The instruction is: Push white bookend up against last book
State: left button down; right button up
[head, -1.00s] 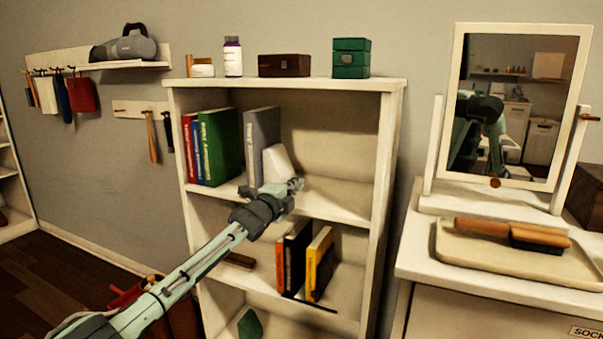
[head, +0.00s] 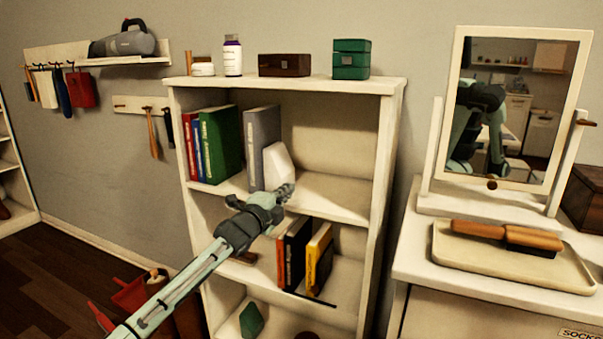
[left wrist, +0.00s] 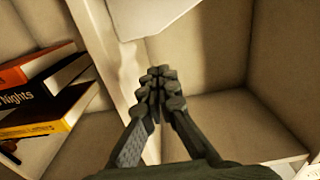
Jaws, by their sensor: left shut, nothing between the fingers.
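The white bookend (head: 279,165) stands on the upper shelf of the white bookcase, close against the right side of the grey book (head: 262,138); whether they touch is hard to tell. The grey book is the last of the row, with a gap between it and the green book (head: 221,146). My left gripper (head: 287,190) is shut and empty, at the bookend's lower front, its tips overlapping the bookend's base in the head view. In the left wrist view the shut fingers (left wrist: 163,82) point at the shelf and a white piece, likely the bookend (left wrist: 150,12), shows at the top. My right gripper is out of view.
The upper shelf (head: 330,200) is bare right of the bookend, up to the bookcase's side wall. Black and yellow books (head: 318,258) stand on the shelf below, near my left arm. A dresser with a mirror (head: 517,112) and a brush tray (head: 480,262) stands at right.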

pick_arm(q)
jog(key=v, duration=0.6)
dwell(0.4)
